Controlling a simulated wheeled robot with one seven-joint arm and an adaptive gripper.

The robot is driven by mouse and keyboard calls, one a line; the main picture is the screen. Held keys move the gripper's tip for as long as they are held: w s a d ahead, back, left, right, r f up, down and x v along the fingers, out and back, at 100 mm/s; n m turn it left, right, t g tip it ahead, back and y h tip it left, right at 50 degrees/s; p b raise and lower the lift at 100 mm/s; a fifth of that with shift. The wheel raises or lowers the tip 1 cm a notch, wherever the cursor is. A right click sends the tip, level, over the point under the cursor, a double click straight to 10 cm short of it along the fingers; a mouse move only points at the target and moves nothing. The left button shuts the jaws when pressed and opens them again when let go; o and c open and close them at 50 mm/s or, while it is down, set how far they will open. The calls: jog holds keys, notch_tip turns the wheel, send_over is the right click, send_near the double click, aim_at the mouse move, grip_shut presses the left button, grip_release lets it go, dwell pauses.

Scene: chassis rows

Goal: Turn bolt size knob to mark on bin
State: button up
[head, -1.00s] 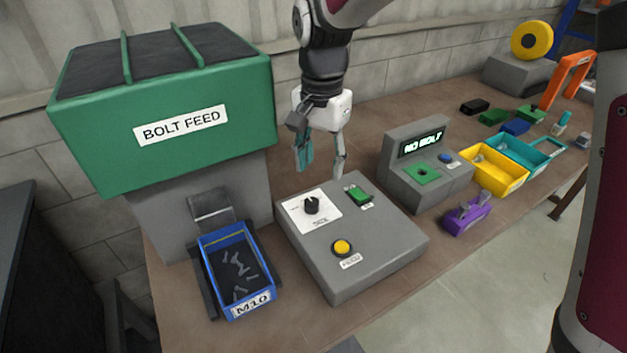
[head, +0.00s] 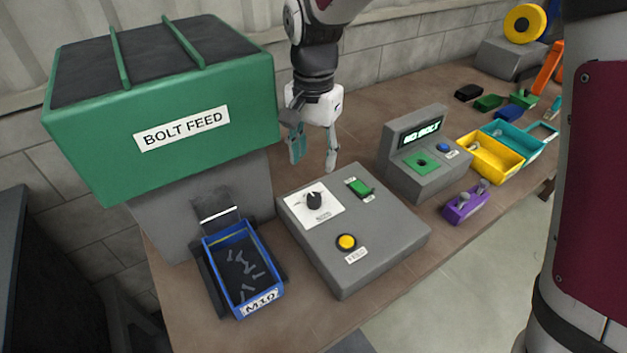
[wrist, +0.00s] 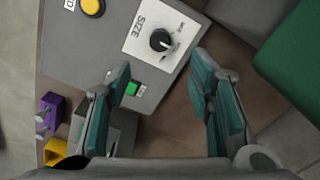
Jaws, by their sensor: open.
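The black size knob (head: 314,200) sits on a white plate (head: 301,212) on top of the grey control box (head: 385,243). In the wrist view the knob (wrist: 160,40) lies ahead of the fingers, beside the word SIZE; the small marks around it are too small to read. The blue bin (head: 277,305) under the bolt feed holds several bolts, and its label (head: 260,303) reads M10. My gripper (head: 313,158) is open and empty, above and behind the far edge of the control box. In the wrist view its teal fingers (wrist: 163,95) stand apart, touching nothing.
The box also has a green switch (head: 360,187) and a yellow feed button (head: 346,242). The green bolt feed hopper (head: 165,110) stands close left of my gripper. A tester (head: 425,160) reading NO BOLT is at right, near yellow (head: 500,176) and purple (head: 458,212) holders.

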aim_at(314, 196)
notch_tip(314, 196, down, 11)
jog(key=shift+f, duration=0.1)
dwell(0.3)
grip_shut()
